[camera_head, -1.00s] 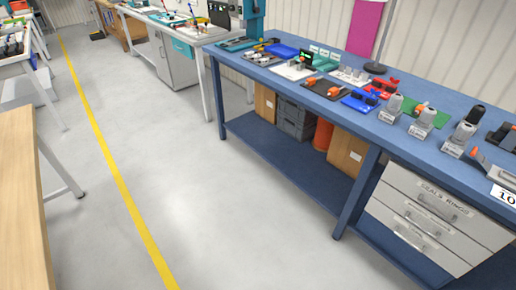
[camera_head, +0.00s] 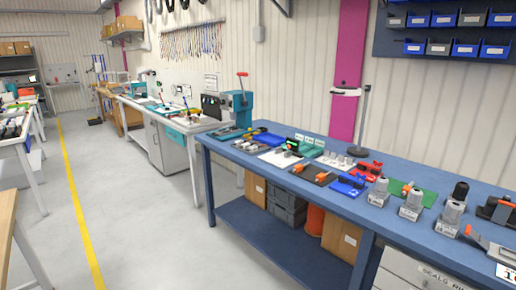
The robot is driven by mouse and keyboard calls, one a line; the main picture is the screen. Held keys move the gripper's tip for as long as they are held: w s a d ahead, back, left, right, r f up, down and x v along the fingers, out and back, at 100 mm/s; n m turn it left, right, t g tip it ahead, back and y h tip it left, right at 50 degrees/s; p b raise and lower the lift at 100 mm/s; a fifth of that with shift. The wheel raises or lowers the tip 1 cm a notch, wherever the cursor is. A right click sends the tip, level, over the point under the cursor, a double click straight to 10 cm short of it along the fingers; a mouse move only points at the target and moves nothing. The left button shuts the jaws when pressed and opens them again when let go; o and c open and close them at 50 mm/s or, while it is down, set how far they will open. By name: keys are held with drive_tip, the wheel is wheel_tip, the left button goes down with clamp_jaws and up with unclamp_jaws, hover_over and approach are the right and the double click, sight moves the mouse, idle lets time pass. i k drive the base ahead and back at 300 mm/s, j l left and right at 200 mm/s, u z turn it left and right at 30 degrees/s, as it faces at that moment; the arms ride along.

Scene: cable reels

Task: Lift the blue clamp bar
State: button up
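A small blue fixture (camera_head: 345,186) with a dark bar-like part on top lies on the blue workbench (camera_head: 290,196), near its front edge right of the picture's middle. It is too small to tell which part is the clamp bar or whether it is down. A flat blue piece (camera_head: 268,139) lies farther back to the left on the same bench. My gripper is not in view.
A red fixture (camera_head: 370,169) sits just behind the blue fixture. Grey bottle-like units (camera_head: 411,206) stand to its right. A black-based stand (camera_head: 358,151) is at the bench's back edge. Grey floor (camera_head: 150,230) is clear left of the bench, with a yellow line.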

sight(343, 175)
drive_tip(key=i+l, duration=0.15)
drive_tip(key=l, duration=0.15)
drive_tip(key=i+l+z, duration=0.2)
drive_tip(key=i, duration=0.25)
drive_tip(key=i+l+z, duration=0.1)
drive_tip(key=i, duration=0.3)
